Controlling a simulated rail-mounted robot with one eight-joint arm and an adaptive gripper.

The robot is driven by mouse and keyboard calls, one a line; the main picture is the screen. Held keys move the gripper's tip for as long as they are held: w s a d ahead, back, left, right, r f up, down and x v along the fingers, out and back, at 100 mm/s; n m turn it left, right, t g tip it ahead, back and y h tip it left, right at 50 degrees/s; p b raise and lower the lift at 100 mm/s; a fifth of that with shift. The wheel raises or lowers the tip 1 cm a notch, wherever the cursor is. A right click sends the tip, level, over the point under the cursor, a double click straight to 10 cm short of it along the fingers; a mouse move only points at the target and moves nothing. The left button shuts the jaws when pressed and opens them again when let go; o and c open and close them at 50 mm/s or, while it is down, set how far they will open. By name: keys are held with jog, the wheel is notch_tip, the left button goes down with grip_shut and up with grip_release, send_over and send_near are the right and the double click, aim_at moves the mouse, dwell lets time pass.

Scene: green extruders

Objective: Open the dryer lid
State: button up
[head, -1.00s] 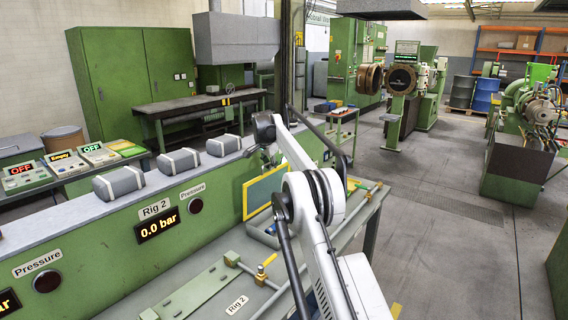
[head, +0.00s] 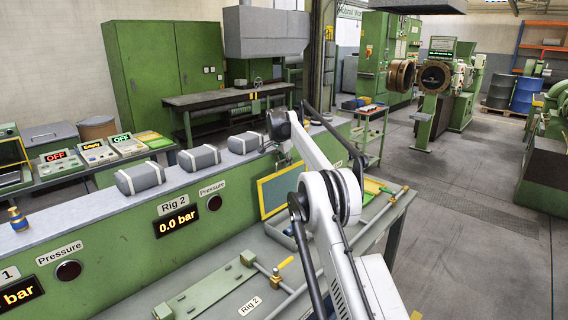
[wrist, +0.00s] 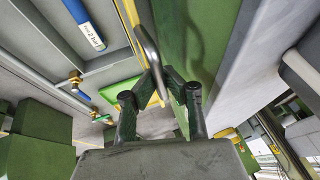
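I cannot pick out the dryer lid for certain. A grey box (head: 50,136) with a flat lid stands at the far left in the head view, behind the small control units. In the head view my gripper is small and partly hidden at the far end of my arm, above the green rig wall. In the wrist view my gripper (wrist: 159,76) has its dark fingers angled in towards each other. A thin curved metal loop (wrist: 146,42) passes close by the fingertips. I cannot tell whether they hold it.
The green rig wall (head: 112,232) carries grey strapped blocks (head: 140,178) on top. A worktable with green fixtures (head: 205,290) lies in front of it. A tall green cabinet (head: 165,75) stands behind. The floor (head: 470,225) at the right is clear.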

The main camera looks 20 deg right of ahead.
jog(key=shift+o, duration=1.3)
jog(key=shift+s+r, duration=0.1)
jog(key=shift+s, duration=0.05)
jog(key=shift+o, duration=0.9)
jog(key=shift+w+f, duration=0.2)
jog(key=shift+f, duration=0.05)
jog(key=shift+s+r, duration=0.1)
jog(key=shift+s, duration=0.05)
jog(key=shift+a+r, duration=0.1)
jog(key=shift+a, duration=0.05)
jog(key=v, duration=1.1)
jog(key=shift+r, duration=0.35)
jog(key=shift+s+a, duration=0.1)
